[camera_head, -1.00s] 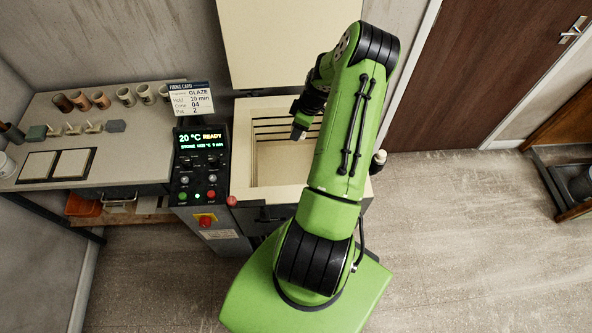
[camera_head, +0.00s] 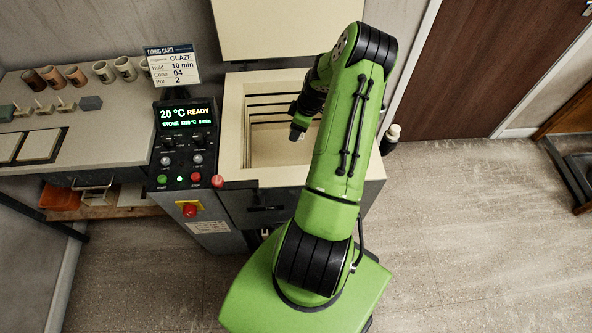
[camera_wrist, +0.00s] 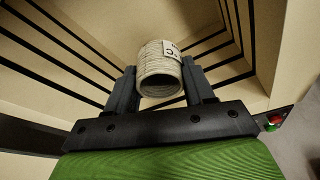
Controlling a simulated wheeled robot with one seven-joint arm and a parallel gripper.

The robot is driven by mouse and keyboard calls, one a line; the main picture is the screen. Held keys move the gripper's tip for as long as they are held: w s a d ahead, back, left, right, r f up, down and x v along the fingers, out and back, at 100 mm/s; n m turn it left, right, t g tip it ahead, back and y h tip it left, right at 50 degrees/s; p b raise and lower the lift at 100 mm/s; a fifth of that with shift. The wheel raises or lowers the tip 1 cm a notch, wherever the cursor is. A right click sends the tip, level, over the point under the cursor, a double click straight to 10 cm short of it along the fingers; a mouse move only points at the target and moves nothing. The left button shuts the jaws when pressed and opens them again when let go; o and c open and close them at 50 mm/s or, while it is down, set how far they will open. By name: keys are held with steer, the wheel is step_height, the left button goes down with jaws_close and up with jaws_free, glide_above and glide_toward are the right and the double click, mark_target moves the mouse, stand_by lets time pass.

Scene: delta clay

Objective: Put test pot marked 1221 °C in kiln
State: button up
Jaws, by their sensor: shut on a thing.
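My gripper (camera_wrist: 163,88) is shut on a pale, ribbed test pot (camera_wrist: 158,62) in the wrist view. A label shows on its side, but only a "C" can be read. The pot is held between the two dark fingers, with its round opening facing the camera. The kiln (camera_head: 262,172) stands open at the centre of the head view, its lid raised. The wrist view shows the kiln's pale inner walls with dark grooves (camera_wrist: 75,42) around the pot. In the head view my gripper (camera_head: 297,133) is over the kiln opening, and the pot cannot be made out there.
Several test pots (camera_head: 75,75) stand in a row on the bench at left, with small tiles in front. The kiln control panel (camera_head: 186,145) reads 20 °C READY. A firing card (camera_head: 172,66) stands behind it.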

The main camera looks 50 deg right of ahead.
step_height(320, 180, down, 26)
steer(key=b, duration=1.8)
steer(key=shift+f, duration=0.2)
steer(key=shift+r, duration=0.15)
steer(key=o, duration=1.1)
steer(key=shift+o, duration=0.2)
